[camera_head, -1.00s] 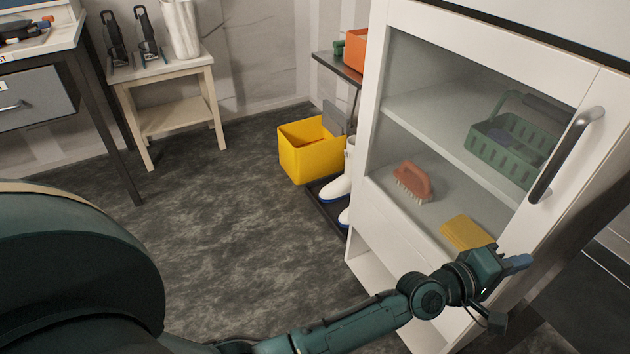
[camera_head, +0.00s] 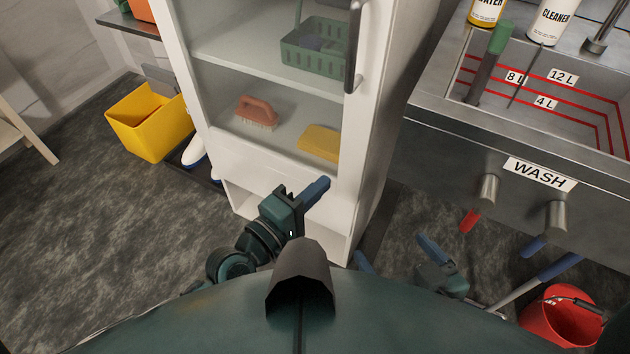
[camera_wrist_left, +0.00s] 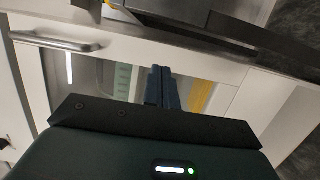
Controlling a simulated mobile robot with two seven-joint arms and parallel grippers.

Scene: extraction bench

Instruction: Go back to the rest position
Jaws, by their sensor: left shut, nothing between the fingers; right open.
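My left gripper (camera_head: 318,190) is in front of the lower part of the white glass-front cabinet (camera_head: 349,200). Its blue fingers are together with nothing between them. In the left wrist view the closed fingers (camera_wrist_left: 162,85) point at the cabinet's glass front, with the door handle (camera_wrist_left: 58,41) at upper left. My right gripper (camera_head: 391,248) is low, between the cabinet and the sink bench. Its blue fingers are apart and empty. Much of the right arm is hidden by my own body.
Behind the glass are an orange brush (camera_head: 257,112), a yellow sponge (camera_head: 319,142) and a green basket (camera_head: 314,52). A metal sink bench (camera_head: 440,150) marked WASH stands at right, with a red bucket (camera_head: 560,322) below. A yellow bin (camera_head: 150,122) stands at left; floor before it is clear.

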